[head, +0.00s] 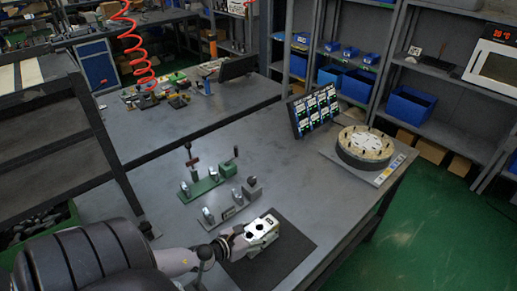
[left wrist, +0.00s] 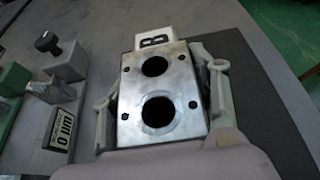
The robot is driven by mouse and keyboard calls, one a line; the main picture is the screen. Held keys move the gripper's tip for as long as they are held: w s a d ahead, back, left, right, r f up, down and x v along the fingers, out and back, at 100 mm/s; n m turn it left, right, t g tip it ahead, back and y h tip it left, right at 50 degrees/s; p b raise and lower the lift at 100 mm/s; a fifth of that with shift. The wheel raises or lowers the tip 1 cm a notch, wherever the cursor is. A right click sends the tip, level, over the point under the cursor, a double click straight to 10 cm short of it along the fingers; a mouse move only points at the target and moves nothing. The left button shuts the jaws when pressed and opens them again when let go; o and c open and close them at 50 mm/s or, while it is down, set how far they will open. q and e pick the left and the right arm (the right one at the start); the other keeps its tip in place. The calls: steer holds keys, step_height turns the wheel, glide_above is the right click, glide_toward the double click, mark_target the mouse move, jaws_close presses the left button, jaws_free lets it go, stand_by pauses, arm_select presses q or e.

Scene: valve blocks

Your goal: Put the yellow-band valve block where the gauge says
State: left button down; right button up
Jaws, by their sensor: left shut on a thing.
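A silver metal valve block (head: 262,229) with two large dark ports and small corner holes is at the dark mat (head: 290,248); I cannot tell whether it touches the mat. My left gripper (head: 246,238) is shut on this block. In the left wrist view the block (left wrist: 157,75) sits between the two grey fingers, and a white tag with a black letter, seemingly B, (left wrist: 153,40) shows beyond it. No yellow band shows on its visible faces. A dark display panel (head: 314,110) with several small lit readouts stands farther back; its figures are too small to read. My right gripper is out of view.
A green clamp fixture (head: 202,186) and a grey fixture (head: 232,206) with a lettered plate (left wrist: 62,130) stand left of the block. A round turntable-like device (head: 365,147) is at the table's far right. Bench between the fixtures and panel is clear.

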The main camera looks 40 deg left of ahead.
arm_select(q)
steer(key=shift+w+r, duration=0.1)
steer(key=shift+r, duration=0.05)
steer(key=c, duration=0.6)
jaws_free()
steer(key=shift+f, duration=0.25)
steer(key=shift+o, duration=0.6)
steer(key=shift+r, duration=0.1)
